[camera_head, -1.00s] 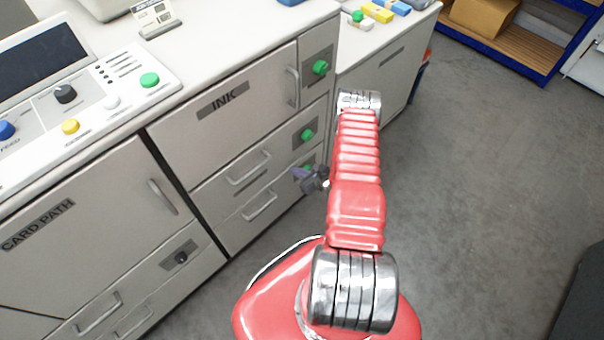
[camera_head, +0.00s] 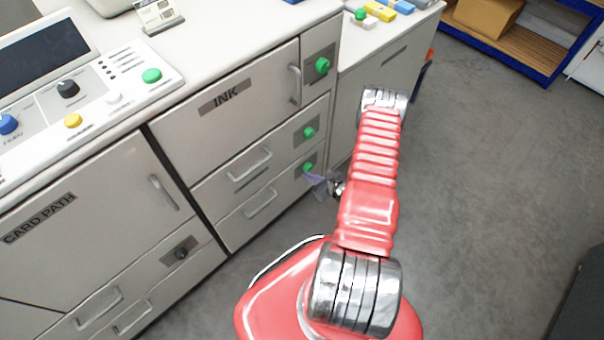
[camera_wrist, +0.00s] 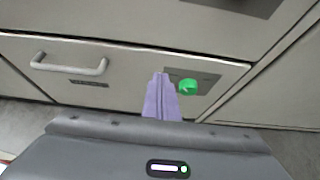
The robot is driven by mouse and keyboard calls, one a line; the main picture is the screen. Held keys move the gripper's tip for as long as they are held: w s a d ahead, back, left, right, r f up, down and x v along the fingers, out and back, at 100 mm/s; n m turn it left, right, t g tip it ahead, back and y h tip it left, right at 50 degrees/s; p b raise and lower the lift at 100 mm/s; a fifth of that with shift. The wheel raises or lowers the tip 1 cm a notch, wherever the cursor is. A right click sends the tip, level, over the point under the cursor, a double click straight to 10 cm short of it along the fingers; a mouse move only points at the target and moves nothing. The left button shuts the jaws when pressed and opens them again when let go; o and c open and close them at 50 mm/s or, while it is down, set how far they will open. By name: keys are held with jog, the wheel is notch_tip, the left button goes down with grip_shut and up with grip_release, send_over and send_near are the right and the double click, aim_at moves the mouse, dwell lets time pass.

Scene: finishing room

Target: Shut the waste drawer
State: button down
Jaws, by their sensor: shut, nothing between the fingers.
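The lowest drawer (camera_head: 240,222) of the cabinet under the INK door has a bar handle and a green knob (camera_head: 308,167) at its right. Its face fills the middle of the wrist view (camera_wrist: 125,80), with the handle (camera_wrist: 70,63) at the left and the green knob (camera_wrist: 188,87) to the right. Its small dark label cannot be read. It looks about flush; a small gap cannot be ruled out. My gripper (camera_head: 317,182) is shut and empty near the drawer's right end. Its purple fingers (camera_wrist: 161,97) overlap the face left of the knob; contact cannot be told.
Another drawer (camera_head: 225,178) and the INK door (camera_head: 190,125) lie above. The CARD PATH cabinet (camera_head: 100,190) stands at the left. A side cabinet (camera_head: 375,75) carries coloured blocks. Open grey floor (camera_head: 490,180) lies to the right.

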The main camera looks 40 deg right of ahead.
jog(key=v, duration=0.7)
dwell(0.5)
